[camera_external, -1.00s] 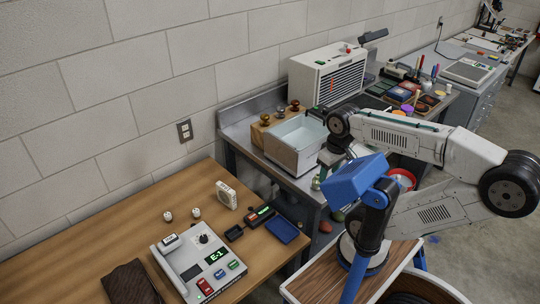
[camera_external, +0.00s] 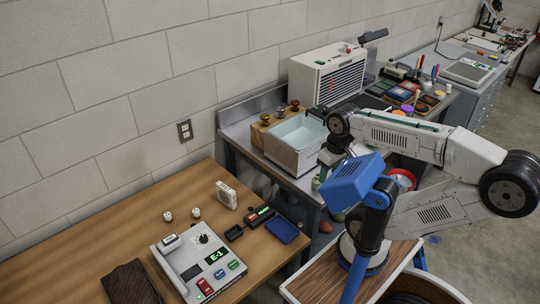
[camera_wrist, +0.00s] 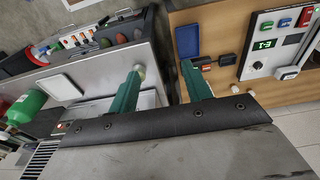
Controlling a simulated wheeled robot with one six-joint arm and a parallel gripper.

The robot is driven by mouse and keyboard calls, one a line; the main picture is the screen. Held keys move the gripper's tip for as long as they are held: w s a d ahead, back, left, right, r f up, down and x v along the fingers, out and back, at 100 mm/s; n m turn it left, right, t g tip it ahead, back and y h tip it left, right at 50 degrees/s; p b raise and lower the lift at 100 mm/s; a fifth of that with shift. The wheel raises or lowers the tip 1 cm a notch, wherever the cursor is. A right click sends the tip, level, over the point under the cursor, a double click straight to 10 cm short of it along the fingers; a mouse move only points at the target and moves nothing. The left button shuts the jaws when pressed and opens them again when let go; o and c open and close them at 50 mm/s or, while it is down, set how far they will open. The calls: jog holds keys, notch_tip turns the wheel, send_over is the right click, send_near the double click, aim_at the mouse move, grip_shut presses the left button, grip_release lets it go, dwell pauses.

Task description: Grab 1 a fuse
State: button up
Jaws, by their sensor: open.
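I cannot pick out a fuse for certain. The console (camera_external: 192,262) on the wooden table carries red (camera_external: 205,286), blue (camera_external: 219,274) and green (camera_external: 233,264) blocks, and its display reads E-1. The console also shows at the upper right of the wrist view (camera_wrist: 256,72). My gripper (camera_wrist: 161,72) is open and empty, its two green fingers spread wide. It hangs over the space between the wooden table and the metal bench, away from the console. In the external view my gripper is partly hidden behind a blue part.
The wooden table (camera_external: 105,240) also holds a blue tray (camera_external: 282,231), a black tray (camera_external: 234,233), a small display unit (camera_external: 259,216), a white box (camera_external: 226,194), white knobs (camera_external: 196,212) and a dark pouch (camera_external: 131,284). The metal bench holds a clear-topped bin (camera_external: 292,158) and a vented white unit (camera_external: 325,80).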

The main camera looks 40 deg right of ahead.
aim_at(169, 214)
jog(key=shift+o, duration=0.3)
